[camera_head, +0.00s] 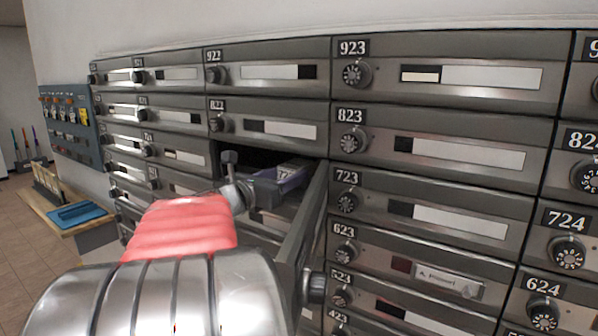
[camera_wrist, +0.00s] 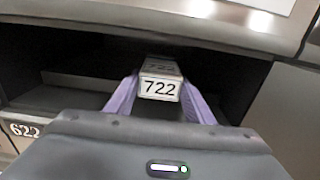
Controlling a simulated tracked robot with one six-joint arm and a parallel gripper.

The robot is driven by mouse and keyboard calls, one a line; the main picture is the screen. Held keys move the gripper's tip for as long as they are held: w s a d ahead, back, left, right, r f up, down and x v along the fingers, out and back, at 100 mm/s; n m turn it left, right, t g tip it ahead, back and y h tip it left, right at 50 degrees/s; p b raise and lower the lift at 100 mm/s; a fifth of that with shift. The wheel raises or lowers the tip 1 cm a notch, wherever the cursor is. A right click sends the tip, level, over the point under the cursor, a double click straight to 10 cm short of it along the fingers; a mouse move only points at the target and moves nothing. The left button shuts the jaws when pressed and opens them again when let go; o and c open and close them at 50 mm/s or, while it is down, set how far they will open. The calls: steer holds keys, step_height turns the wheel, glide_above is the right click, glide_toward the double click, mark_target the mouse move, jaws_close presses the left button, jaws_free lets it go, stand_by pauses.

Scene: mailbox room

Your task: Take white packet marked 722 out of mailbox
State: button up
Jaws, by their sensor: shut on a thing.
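The white packet marked 722 (camera_wrist: 159,89) is in the middle of the wrist view, just inside the open mailbox. In the head view, its small printed end (camera_head: 286,173) is partly hidden by my gripper (camera_head: 290,180). In the wrist view, the purple fingers of my gripper (camera_wrist: 158,100) are shut on the packet's sides. The open mailbox (camera_head: 238,160) is a dark slot under box 822. Its door (camera_head: 304,222) stands swung outward to the right of my gripper.
Closed boxes surround the slot, including 822 (camera_head: 262,123) above and 723 (camera_head: 430,214) to the right. Their round knobs stick out. A wooden shelf with a blue tray (camera_head: 78,214) is at the left. Open floor (camera_head: 22,235) shows at far left.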

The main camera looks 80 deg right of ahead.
steer(key=shift+s+r, duration=0.15)
steer(key=shift+r, duration=0.15)
stand_by(0.4)
steer(key=shift+a, duration=0.1)
steer(key=v, duration=1.5)
stand_by(0.6)
